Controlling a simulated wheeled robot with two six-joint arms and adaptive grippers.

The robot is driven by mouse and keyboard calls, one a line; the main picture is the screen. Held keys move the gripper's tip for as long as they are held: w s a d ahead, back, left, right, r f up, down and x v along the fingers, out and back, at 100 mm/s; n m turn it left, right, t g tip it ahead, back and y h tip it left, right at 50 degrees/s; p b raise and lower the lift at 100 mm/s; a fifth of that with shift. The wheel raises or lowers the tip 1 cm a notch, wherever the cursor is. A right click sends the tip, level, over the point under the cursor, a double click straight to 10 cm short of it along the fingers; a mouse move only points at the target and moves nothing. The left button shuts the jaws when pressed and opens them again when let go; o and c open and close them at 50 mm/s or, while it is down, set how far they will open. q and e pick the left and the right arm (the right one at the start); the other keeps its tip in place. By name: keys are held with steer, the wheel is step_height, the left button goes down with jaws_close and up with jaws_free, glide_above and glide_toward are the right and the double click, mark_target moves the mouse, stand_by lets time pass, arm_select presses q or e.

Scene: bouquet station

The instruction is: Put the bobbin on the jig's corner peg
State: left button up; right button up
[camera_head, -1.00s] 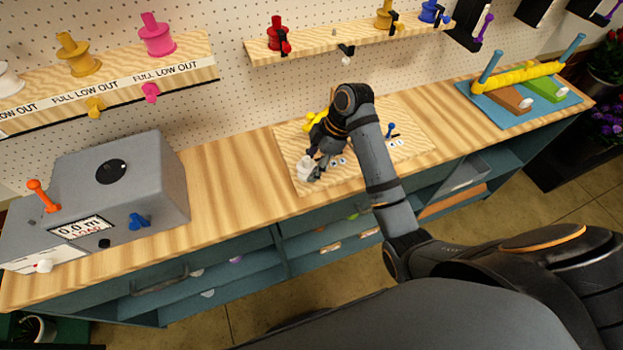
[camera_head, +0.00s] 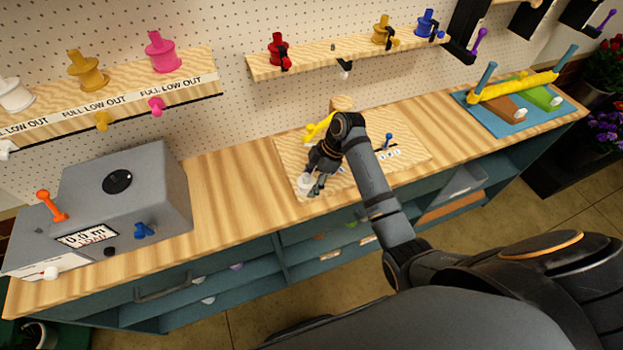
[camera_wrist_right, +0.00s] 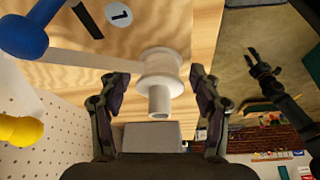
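The white bobbin (camera_wrist_right: 161,76) stands at the near-left corner of the wooden jig board (camera_head: 290,150), its hub end facing the right wrist camera. It also shows in the head view (camera_head: 305,183). My right gripper (camera_wrist_right: 160,76) is over it, one finger on each side, with gaps between the fingers and the bobbin. The corner peg is not visible; I cannot tell whether it is inside the bobbin. My left gripper (camera_wrist_right: 251,61) shows small in the right wrist view, fingers apart and empty, away from the board.
On the jig board are a blue-knobbed peg (camera_head: 388,140), a yellow part (camera_head: 318,128) and number labels. A grey meter box (camera_head: 120,190) stands at the left. A blue tray (camera_head: 520,112) lies at the right. Shelves with bobbins (camera_head: 160,52) line the pegboard. Bare bench lies left of the jig.

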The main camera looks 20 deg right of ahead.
steer(key=shift+o, duration=0.5)
steer(key=v, duration=1.2)
steer(key=shift+r, duration=0.2)
steer(key=shift+f, duration=0.1)
